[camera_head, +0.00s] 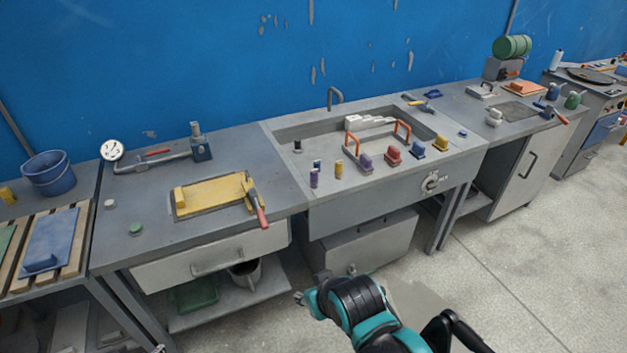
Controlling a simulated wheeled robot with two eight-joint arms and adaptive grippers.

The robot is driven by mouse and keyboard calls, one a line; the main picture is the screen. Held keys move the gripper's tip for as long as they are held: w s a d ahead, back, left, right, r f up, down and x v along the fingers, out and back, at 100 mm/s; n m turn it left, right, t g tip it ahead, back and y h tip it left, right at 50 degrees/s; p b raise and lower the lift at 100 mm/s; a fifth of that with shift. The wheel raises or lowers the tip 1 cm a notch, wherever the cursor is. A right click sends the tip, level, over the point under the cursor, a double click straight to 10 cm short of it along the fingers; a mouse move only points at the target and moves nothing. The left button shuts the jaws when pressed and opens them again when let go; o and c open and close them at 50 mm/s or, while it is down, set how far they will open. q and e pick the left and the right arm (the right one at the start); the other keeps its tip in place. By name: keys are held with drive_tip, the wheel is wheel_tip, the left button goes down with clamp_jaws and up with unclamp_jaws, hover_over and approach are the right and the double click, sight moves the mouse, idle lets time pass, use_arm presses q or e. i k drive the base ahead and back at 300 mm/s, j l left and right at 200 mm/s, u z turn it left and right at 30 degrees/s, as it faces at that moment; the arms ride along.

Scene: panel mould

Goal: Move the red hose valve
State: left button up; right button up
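A small red piece (391,154) stands on the front ledge of the sink, in a row of similar coloured pieces; it looks like the red hose valve, but it is too small to be sure. A purple piece (365,162) is on its left and a blue one (417,149) on its right. Nothing of mine touches it. One teal and black arm of mine reaches in at the bottom centre, well in front of and below the sink. My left gripper is not seen.
A yellow panel (209,195) and a red-handled tool (262,216) lie on the left bench. The floor at the right is clear.

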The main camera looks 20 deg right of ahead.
sight(166, 149)
drive_tip(key=i+j, duration=0.2)
drive_tip(key=i, duration=0.2)
drive_tip(key=i+j, duration=0.25)
drive_tip(key=i, duration=0.15)
drive_tip(key=i+j, duration=0.2)
drive_tip(key=i, duration=0.2)
